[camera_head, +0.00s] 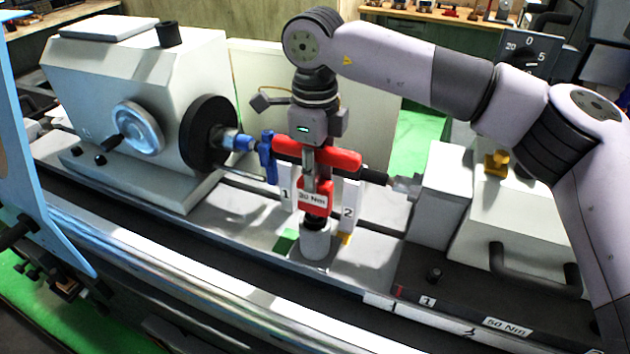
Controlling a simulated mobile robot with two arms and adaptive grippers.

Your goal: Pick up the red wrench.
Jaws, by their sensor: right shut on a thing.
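The red wrench (345,159) has a red T-shaped crossbar and a red body below with a "30 Nm" label. It stands upright, its lower end at a pale round holder (316,243) on the machine bed. My right gripper (310,172) comes down from above and is shut on the red wrench near its crossbar. The fingers partly cover the wrench's upper shaft. I cannot tell whether its lower end sits in the holder or just above it. My left gripper is not in view.
A blue clamp (267,157) on the headstock spindle is close to the crossbar's left end. The tailstock (441,190) with its dark shaft is close on the right. Plates marked 1 (285,194) and 2 (348,211) flank the wrench.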

